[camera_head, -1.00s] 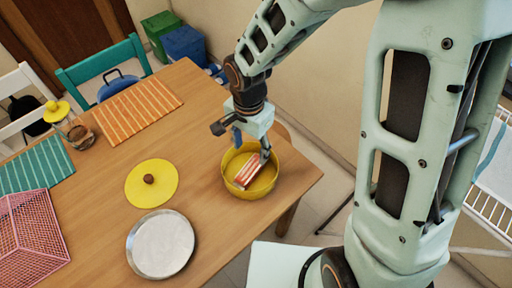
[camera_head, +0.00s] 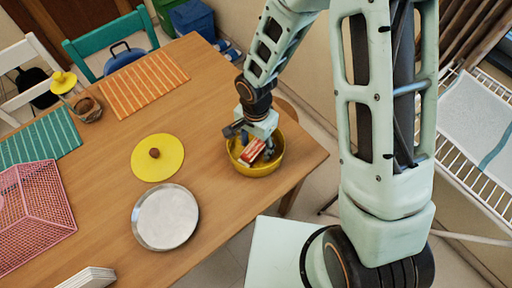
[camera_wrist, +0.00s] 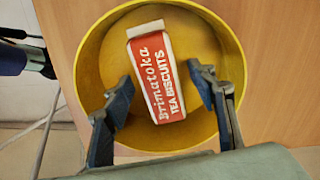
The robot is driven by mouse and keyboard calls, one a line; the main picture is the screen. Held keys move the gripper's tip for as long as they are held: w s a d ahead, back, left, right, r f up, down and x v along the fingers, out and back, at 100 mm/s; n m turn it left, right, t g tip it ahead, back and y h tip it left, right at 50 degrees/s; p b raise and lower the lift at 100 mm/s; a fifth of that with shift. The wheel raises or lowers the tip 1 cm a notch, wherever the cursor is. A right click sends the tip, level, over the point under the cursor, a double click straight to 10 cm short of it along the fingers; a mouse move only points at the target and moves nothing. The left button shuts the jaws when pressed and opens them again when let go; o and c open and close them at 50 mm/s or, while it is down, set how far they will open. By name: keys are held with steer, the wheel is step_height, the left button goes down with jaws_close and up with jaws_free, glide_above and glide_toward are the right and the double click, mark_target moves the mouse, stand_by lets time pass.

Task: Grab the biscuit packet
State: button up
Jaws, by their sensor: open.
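The biscuit packet (camera_wrist: 158,75), red and white with "Brimatoka Tea Biscuits" on it, lies inside the yellow bowl (camera_wrist: 92,62). In the head view the packet (camera_head: 250,152) leans inside the bowl (camera_head: 262,171) near the table's right corner. My gripper (camera_wrist: 163,88) is open, with one finger on each side of the packet's lower half in the wrist view. A gap shows between the packet and the right finger; the left finger is close to its edge, and I cannot tell if it touches. In the head view my gripper (camera_head: 257,143) reaches down into the bowl.
A yellow lid (camera_head: 157,168) with a brown knob and a round metal plate (camera_head: 165,228) lie left of the bowl. An orange striped mat (camera_head: 145,84), a teal mat (camera_head: 40,140) and a pink mesh cover (camera_head: 32,218) are further left. The table's edge is close to the bowl's right.

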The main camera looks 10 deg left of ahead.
steer(key=shift+f, duration=0.45)
steer(key=c, duration=1.3)
steer(key=shift+r, duration=0.1)
